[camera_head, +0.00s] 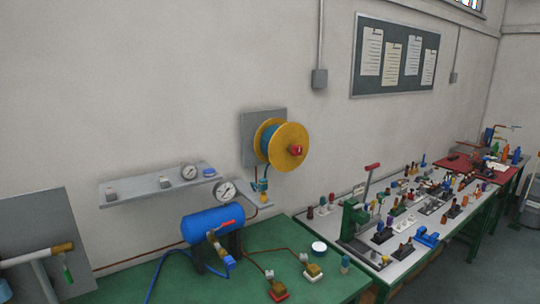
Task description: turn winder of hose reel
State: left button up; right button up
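The hose reel (268,143) is mounted on a grey plate (248,126) on the wall, near the middle of the head view. It has yellow round flanges with a blue wound core between them. A small red part (295,150), which looks like the winder, sits at the centre of its front flange. Neither of my grippers shows in the view.
Below stands a green table (190,289) with a blue tank (212,224), a gauge (225,191) and small fittings. A grey shelf (150,187) is on the wall at left. A long workbench (405,232) crowded with small parts runs right. The wall around the reel is mostly bare.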

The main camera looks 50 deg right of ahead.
aim_at(296, 150)
jog(key=z, duration=1.7)
jog(key=i+l, duration=0.1)
